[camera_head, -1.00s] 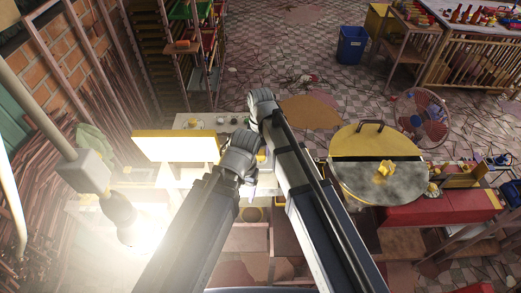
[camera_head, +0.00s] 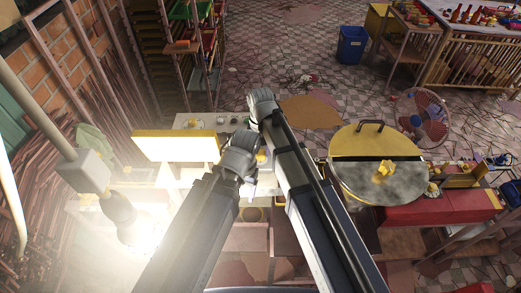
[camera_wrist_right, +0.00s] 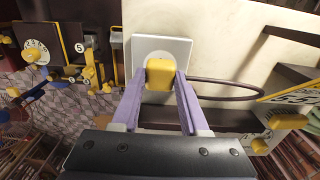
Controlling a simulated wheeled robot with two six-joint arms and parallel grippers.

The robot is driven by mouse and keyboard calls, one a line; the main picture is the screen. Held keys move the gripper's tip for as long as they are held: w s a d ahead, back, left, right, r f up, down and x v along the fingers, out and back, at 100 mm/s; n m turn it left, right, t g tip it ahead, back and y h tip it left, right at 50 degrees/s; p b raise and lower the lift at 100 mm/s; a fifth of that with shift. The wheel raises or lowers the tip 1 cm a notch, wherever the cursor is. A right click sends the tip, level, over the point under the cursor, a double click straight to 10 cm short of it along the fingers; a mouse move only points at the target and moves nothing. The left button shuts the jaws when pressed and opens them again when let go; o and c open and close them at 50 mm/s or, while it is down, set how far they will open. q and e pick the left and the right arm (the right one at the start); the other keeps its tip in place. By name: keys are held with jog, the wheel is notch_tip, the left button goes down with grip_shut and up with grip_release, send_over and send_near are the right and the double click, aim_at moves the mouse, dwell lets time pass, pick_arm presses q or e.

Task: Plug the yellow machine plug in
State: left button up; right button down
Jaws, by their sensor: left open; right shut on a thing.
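In the right wrist view, the yellow plug (camera_wrist_right: 160,74) is held between the purple fingers of my right gripper (camera_wrist_right: 160,90). The plug is up against the round face of a white square socket plate (camera_wrist_right: 182,50). Whether its pins are fully inside the socket is hidden behind the plug. In the head view, my right gripper (camera_head: 262,102) is the upper one; the plug does not show there. My left gripper (camera_head: 240,155) is lower, close beside the right arm; its fingers are hard to make out.
A dark cable (camera_wrist_right: 235,84) loops to the right of the plate. Dials and yellow knobs (camera_wrist_right: 80,48) are at left in the wrist view.

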jog(key=shift+f+b, duration=0.65)
jog(key=shift+c, duration=1.7)
grip_release()
jog(key=shift+r, duration=0.15)
notch_tip(320, 180, up, 8)
jog(key=p, duration=0.8)
jog(key=shift+f, duration=0.2)
